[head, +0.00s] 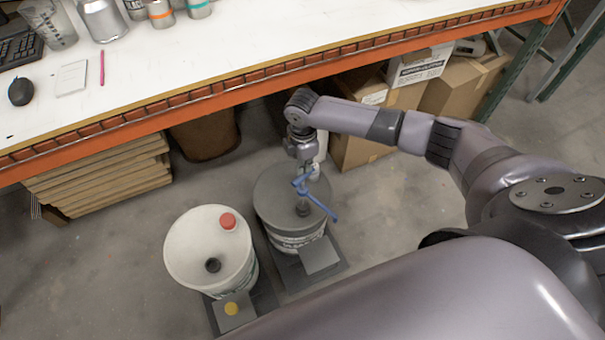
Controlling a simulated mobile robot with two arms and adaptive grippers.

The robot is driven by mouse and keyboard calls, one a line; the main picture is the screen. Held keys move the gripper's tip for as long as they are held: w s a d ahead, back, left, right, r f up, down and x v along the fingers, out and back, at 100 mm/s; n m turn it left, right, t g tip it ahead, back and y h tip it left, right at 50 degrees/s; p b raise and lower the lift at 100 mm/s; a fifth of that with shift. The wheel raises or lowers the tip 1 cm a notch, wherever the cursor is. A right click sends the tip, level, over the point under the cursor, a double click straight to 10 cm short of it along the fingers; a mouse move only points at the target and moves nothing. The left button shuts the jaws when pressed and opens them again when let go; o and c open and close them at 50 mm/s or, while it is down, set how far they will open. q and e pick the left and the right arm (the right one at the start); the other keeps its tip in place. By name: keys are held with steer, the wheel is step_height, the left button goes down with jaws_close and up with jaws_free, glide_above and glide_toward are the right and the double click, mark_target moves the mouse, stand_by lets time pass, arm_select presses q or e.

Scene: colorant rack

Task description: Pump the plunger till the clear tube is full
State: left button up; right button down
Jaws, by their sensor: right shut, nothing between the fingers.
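A blue pump plunger with a crossbar handle (318,200) stands on the dark grey lid of a bucket (274,205) on the floor below the bench. My right gripper (308,168) is shut and points down at the far end of the blue handle. It overlaps the handle in the picture, and I cannot tell whether they touch. A pale upright piece (322,148) shows just right of the gripper. I cannot tell whether it is the clear tube, nor see any fill level. My left gripper is out of view.
A white bucket (185,252) with a red cap (228,221) stands just left. Above runs the white bench (200,60) with its orange edge beam. Cardboard boxes (357,150) and stacked boards (105,180) lie beneath it. The floor at the front left is clear.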

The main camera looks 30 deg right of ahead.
mark_target(303, 176)
steer(key=shift+f, duration=0.15)
steer(key=shift+f+b, duration=2.2)
steer(key=shift+f, duration=1.35)
step_height(303, 176, up, 8)
steer(key=p, duration=0.8)
steer(key=shift+f, duration=0.25)
steer(key=shift+f, duration=0.15)
steer(key=shift+f+b, duration=1.95)
steer(key=shift+f, duration=0.6)
steer(key=shift+f+b, duration=0.65)
steer(key=shift+f, duration=0.4)
steer(key=shift+r, duration=0.1)
step_height(303, 176, up, 7)
steer(key=p, duration=0.7)
